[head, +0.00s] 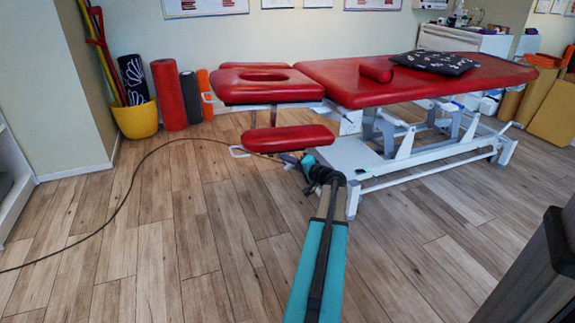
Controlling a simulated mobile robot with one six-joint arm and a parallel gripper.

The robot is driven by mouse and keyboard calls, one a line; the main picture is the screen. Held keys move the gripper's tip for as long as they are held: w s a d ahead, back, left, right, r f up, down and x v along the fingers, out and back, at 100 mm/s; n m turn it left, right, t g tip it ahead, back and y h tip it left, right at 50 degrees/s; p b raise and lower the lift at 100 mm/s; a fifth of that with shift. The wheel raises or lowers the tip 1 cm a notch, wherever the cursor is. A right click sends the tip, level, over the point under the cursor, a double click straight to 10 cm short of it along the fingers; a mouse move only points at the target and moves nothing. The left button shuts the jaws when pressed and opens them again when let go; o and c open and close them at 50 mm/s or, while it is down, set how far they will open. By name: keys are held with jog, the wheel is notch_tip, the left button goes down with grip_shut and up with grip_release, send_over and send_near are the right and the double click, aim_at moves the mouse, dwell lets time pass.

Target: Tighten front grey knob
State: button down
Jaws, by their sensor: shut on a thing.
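The red treatment table (440,84) stands on a white frame across the middle of the head view. Its head section (262,90) has an oval face hole, and a red arm pad (288,138) hangs below it. My arm reaches forward from the bottom of the view. My gripper (291,160) is at the table's near end, just under the right part of the arm pad, and is shut on the front grey knob. The knob itself is hidden by the gripper and too small to make out.
A dark cable (135,180) runs over the wooden floor from the left to the gripper area. A yellow bucket (137,119) and rolled mats (168,95) stand by the back wall. A dark cabinet edge (535,270) is at lower right.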

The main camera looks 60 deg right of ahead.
jog(key=m+t, duration=0.1)
jog(key=m, duration=0.1)
jog(key=m+t, duration=0.1)
jog(key=m, duration=0.1)
jog(key=shift+w+f+m+b, duration=0.1)
jog(key=shift+w+m+b, duration=0.1)
jog(key=shift+m+b, duration=0.1)
dwell(0.5)
jog(key=c, duration=1.8)
grip_release()
jog(key=shift+o, duration=0.2)
jog(key=shift+s, duration=0.1)
jog(key=shift+s, duration=0.1)
